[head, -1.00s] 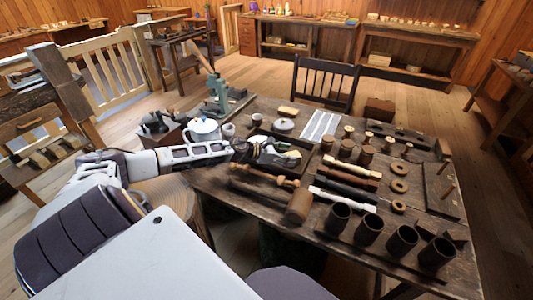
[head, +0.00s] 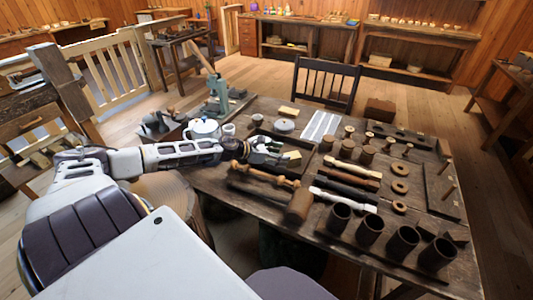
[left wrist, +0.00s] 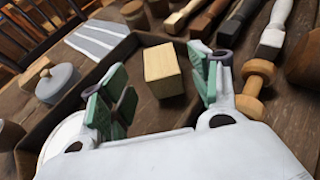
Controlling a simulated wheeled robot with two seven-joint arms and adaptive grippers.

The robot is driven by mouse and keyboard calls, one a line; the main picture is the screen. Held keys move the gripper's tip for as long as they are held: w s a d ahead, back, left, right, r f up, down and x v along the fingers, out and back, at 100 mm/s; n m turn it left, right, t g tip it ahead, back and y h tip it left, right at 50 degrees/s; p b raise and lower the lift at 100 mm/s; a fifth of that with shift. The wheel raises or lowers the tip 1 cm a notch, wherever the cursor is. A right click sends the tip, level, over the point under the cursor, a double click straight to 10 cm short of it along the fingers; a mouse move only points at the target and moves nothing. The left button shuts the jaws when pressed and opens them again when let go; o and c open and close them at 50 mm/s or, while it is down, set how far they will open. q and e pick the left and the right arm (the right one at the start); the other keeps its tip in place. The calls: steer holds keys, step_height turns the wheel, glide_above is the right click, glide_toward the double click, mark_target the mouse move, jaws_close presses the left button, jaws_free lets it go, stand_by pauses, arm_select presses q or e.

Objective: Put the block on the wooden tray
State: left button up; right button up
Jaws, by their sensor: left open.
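A pale wooden block (head: 291,156) lies inside the dark wooden tray (head: 312,149) on the workbench. In the left wrist view the block (left wrist: 164,72) rests on the tray floor, inside the tray's raised rim (left wrist: 100,64). My left gripper (head: 272,147) is open over the tray, its green-padded fingers apart on either side, just short of the block. The block shows clear of both fingers, and nothing is held. My right gripper is not in view.
A wooden mallet (head: 298,205) lies in front of the tray. A white mug (head: 205,130) stands to its left and a grey lidded pot (head: 283,126) behind it. Turned spindles (head: 350,181) and dark cups (head: 402,240) crowd the right side.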

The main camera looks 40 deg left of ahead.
arm_select(q)
steer(key=shift+s+a, duration=0.15)
steer(key=shift+s, duration=0.1)
steer(key=shift+s+a+r, duration=0.25)
steer(key=shift+s, duration=0.2)
steer(key=shift+s+a+r+p, duration=0.25)
steer(key=shift+s+p, duration=0.1)
steer(key=shift+s, duration=0.05)
steer(key=shift+p+v, duration=0.45)
steer(key=shift+v, duration=0.35)
steer(key=shift+s+a+r+p, duration=0.3)
steer(key=shift+s+a+p, duration=0.05)
steer(key=shift+s, duration=0.2)
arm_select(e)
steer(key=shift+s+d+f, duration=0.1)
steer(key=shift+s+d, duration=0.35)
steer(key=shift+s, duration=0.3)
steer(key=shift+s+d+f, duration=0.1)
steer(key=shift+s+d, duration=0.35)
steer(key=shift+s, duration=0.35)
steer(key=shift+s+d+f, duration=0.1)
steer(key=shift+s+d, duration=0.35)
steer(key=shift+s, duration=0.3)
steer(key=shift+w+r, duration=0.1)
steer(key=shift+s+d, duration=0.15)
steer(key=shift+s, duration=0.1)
